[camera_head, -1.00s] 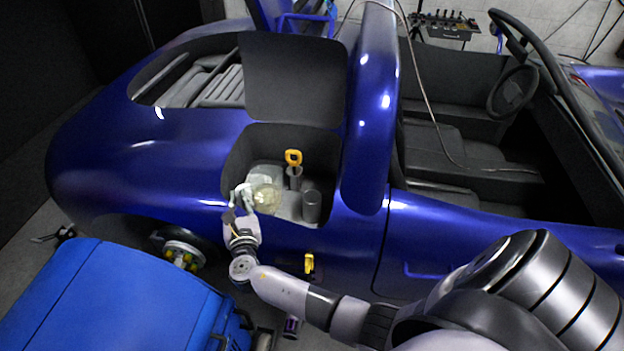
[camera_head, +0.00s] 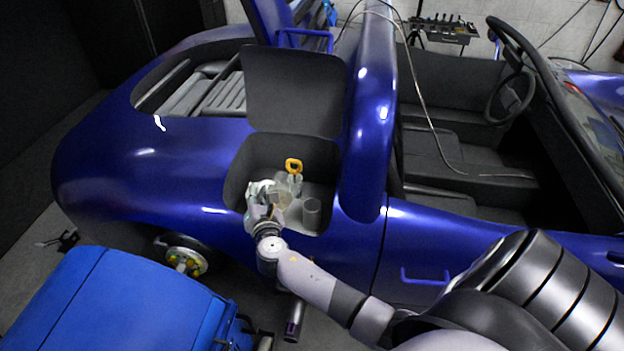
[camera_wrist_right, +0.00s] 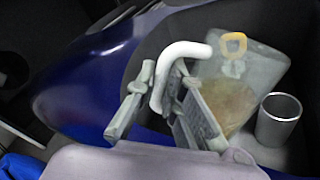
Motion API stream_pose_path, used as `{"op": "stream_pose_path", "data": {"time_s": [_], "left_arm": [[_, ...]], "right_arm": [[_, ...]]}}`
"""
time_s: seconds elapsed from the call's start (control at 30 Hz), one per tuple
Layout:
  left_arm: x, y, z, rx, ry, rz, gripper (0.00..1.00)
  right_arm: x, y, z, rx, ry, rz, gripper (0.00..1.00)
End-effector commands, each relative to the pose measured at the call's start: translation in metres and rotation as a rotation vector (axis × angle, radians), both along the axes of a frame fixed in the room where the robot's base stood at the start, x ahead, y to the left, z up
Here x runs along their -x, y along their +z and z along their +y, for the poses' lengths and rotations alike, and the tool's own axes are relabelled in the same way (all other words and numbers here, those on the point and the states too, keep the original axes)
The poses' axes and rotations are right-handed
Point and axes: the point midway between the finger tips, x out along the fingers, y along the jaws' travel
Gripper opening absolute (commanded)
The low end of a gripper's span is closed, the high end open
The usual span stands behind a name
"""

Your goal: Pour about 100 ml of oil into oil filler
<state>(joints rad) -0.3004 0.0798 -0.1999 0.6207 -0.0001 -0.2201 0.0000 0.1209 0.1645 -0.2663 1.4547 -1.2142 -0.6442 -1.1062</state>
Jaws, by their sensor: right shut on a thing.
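A clear jug (camera_head: 283,196) with amber oil in it is inside the open compartment of the blue car. In the right wrist view the jug (camera_wrist_right: 245,85) has a curved white handle (camera_wrist_right: 183,51). My right gripper (camera_head: 264,190) is shut on this handle; in the right wrist view its fingers (camera_wrist_right: 165,100) lie either side of it. A grey open-topped cylinder (camera_head: 312,208) stands just right of the jug and also shows in the right wrist view (camera_wrist_right: 279,118). I cannot tell whether it is the oil filler. My left gripper is out of view.
A yellow ring handle (camera_head: 293,165) stands up behind the jug. The compartment's raised lid (camera_head: 292,90) rises behind, and its walls close around my gripper. A blue cart (camera_head: 110,300) stands at lower left, near an exposed wheel hub (camera_head: 185,258).

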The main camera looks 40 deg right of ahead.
Motion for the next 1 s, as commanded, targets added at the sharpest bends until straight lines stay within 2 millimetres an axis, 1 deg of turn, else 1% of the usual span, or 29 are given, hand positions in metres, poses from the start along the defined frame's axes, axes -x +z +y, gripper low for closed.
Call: {"op": "stream_pose_path", "data": {"time_s": [0.1,0.4,1.0], "left_arm": [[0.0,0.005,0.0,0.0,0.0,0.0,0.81],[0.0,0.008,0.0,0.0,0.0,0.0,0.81],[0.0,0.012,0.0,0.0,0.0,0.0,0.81]], "right_arm": [[0.001,0.005,-0.008,-0.064,0.0,-0.016,0.0],[0.004,0.008,-0.018,-0.184,0.0,-0.043,0.0],[0.005,0.01,-0.026,-0.309,0.001,-0.071,0.0]]}}
